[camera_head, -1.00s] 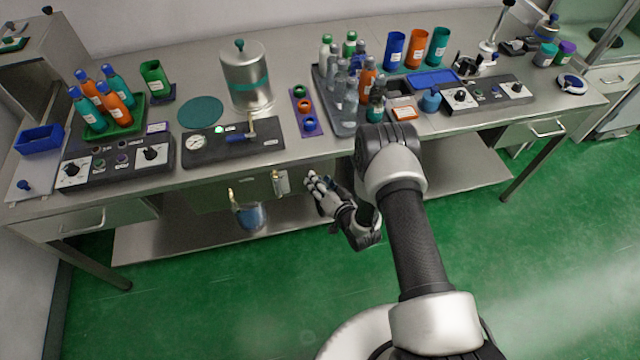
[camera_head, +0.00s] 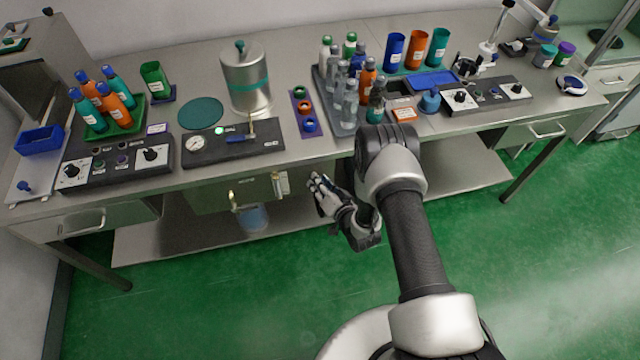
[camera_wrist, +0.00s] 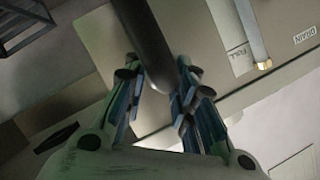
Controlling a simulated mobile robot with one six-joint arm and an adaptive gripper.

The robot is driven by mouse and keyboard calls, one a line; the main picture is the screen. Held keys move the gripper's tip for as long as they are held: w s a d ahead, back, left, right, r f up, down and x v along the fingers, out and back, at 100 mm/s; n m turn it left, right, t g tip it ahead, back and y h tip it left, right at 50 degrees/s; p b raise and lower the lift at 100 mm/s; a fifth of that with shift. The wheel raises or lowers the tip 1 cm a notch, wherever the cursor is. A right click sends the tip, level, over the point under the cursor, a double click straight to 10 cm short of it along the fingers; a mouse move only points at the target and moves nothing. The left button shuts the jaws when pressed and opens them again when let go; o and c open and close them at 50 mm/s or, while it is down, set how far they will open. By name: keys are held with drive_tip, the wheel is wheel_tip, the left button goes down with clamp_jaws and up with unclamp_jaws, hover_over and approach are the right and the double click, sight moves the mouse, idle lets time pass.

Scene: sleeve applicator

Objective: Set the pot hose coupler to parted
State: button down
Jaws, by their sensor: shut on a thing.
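The silver pot (camera_head: 246,85) with a teal band stands at the back of the bench, left of centre. My gripper (camera_head: 316,180) is low in front of the bench's edge, right of the grey under-bench box (camera_head: 218,197). In the wrist view my gripper (camera_wrist: 160,82) is shut on a dark round rod-like part (camera_wrist: 143,32), which runs up between the fingers. I cannot tell whether this part is the hose coupler.
The box shows a "DRAIN" label (camera_wrist: 305,35) and a pale tube (camera_wrist: 250,30) with a brass end. A clear container (camera_head: 253,217) stands on the lower shelf. A gauge panel (camera_head: 233,143) and bottles crowd the bench top. The green floor in front is clear.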

drive_tip(key=shift+s, duration=0.1)
drive_tip(key=s, duration=0.1)
drive_tip(key=s+d+p, duration=0.1)
drive_tip(key=s, duration=0.1)
drive_tip(key=shift+s+f, duration=0.1)
drive_tip(key=shift+s, duration=0.2)
drive_tip(key=c, duration=1.8)
unclamp_jaws()
drive_tip(key=shift+o, duration=1.4)
drive_tip(key=shift+s, duration=0.1)
drive_tip(key=shift+o, duration=1)
